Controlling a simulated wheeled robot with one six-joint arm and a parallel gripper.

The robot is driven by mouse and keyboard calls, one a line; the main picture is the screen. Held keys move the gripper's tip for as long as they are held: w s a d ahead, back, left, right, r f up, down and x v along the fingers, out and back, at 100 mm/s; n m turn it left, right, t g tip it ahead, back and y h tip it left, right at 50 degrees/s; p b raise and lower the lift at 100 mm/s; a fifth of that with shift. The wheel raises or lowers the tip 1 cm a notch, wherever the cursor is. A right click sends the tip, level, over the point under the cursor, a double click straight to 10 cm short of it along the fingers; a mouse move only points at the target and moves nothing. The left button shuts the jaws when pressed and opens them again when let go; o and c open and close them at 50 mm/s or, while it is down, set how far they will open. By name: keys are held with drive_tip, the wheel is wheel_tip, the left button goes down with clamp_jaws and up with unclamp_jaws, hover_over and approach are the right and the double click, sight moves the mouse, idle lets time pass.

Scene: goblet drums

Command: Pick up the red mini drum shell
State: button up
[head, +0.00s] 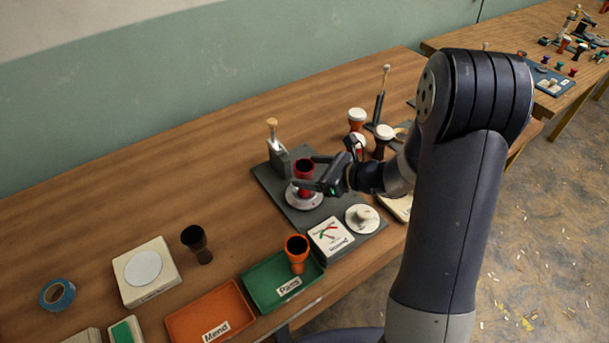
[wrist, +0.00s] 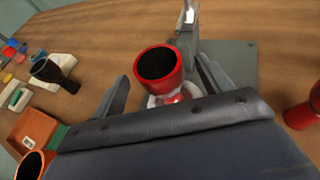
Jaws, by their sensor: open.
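The red mini drum shell (head: 304,168) stands upright on the round pale seat of the grey test fixture (head: 264,179). In the wrist view the red shell (wrist: 160,68) shows its dark open mouth, and its lower part is partly hidden by my gripper body. My gripper (head: 312,173) reaches in from the right with its fingers apart, one on each side of the shell. In the wrist view my gripper (wrist: 168,85) is open, with gaps visible between the fingers and the shell.
An orange shell (head: 297,252) stands in the green Pass tray (head: 258,296). An orange Mend tray (head: 205,304), a black shell (head: 197,243) and a white scale (head: 146,270) are at front left. A dial gauge (head: 331,236) sits on the fixture. White-topped drums (head: 357,118) stand behind my gripper.

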sight(299, 169)
drive_tip(key=x, duration=0.4)
drive_tip(key=shift+f+p, duration=0.1)
drive_tip(key=shift+p, duration=0.25)
drive_tip(key=c, duration=1.1)
drive_tip(key=shift+c, duration=0.3)
